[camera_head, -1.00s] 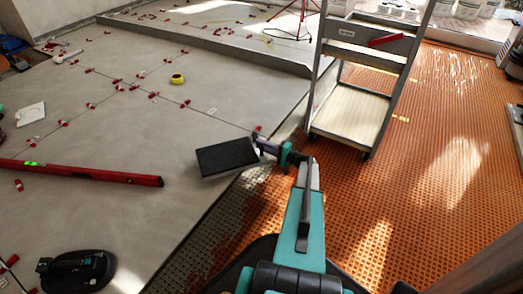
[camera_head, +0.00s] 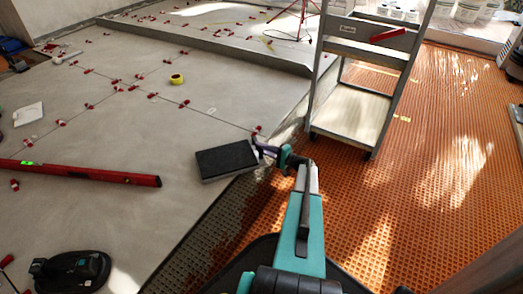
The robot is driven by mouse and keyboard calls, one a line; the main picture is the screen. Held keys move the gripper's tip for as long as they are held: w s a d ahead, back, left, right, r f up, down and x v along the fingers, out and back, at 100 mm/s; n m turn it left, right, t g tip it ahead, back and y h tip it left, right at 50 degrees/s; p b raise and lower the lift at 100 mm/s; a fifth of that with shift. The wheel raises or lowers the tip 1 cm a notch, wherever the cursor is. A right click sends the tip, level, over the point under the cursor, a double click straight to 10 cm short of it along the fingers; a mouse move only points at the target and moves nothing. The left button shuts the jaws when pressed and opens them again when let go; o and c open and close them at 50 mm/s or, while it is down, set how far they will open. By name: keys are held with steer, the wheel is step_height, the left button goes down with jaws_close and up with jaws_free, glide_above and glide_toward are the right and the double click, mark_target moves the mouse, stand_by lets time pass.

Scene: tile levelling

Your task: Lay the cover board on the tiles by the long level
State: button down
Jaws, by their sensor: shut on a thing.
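A dark-topped rectangular board (camera_head: 227,158) with a pale grey edge is over the right border of the grey tiles (camera_head: 125,140). I take it as the cover board. My gripper (camera_head: 262,147) is at its right side and shut on it; the fingertips are small and partly hidden. Whether the board touches the tiles or hangs just above them, I cannot tell. The long red level (camera_head: 95,175) with a green vial lies on the tiles to the left, apart from the board.
A stepped metal cart (camera_head: 350,112) stands right of the gripper on the orange mat (camera_head: 440,180). A yellow tape roll (camera_head: 177,79), several red levelling clips (camera_head: 116,86), a white card (camera_head: 28,113) and a black tool (camera_head: 70,271) lie on the tiles. Tile between level and board is clear.

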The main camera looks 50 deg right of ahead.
steer(key=shift+r, duration=0.1)
steer(key=c, duration=1.6)
jaws_free()
steer(key=shift+c, duration=0.2)
steer(key=shift+s, duration=0.1)
steer(key=p+v, duration=0.6)
steer(key=v, duration=0.6)
